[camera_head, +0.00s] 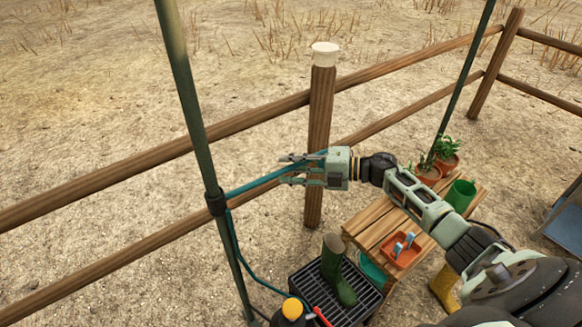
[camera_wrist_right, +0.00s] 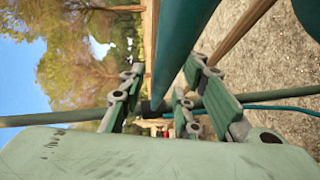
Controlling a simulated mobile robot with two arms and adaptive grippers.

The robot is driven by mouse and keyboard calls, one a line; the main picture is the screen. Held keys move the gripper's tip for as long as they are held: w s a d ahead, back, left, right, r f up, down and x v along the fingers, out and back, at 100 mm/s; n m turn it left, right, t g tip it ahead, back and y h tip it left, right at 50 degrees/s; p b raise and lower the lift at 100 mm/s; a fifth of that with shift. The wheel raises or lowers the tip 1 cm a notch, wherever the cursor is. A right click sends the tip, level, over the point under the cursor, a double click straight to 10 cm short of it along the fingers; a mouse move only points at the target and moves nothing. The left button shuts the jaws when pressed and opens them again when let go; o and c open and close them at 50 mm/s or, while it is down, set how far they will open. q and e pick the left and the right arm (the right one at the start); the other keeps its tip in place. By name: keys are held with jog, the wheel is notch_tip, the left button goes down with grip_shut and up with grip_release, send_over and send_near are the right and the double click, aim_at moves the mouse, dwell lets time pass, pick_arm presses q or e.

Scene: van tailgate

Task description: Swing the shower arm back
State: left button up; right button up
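The teal shower arm (camera_head: 255,183) runs from a dark collar (camera_head: 215,202) on a green pole toward my right gripper, and its far end is hidden behind the gripper. My right gripper (camera_head: 289,170) is open, with its fingers pointing left toward the pole and the arm between them. In the right wrist view the teal arm (camera_wrist_right: 182,45) passes between the spread green fingers (camera_wrist_right: 158,110), with a visible gap on the left side. I cannot tell whether a finger touches it on the right. My left gripper is not in view.
A wooden fence post (camera_head: 319,110) with rails stands behind my right gripper. Below are a slatted wooden bench (camera_head: 365,223) with potted plants (camera_head: 446,152), a green cup (camera_head: 461,193) and a red tray (camera_head: 402,262). A green boot (camera_head: 337,270) stands on a dark grate (camera_head: 360,312).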

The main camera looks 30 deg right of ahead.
jog(key=shift+s+d, duration=0.1)
jog(key=shift+s, duration=0.05)
jog(key=v, duration=1.1)
jog(key=shift+s+d, duration=0.15)
jog(key=shift+d, duration=0.15)
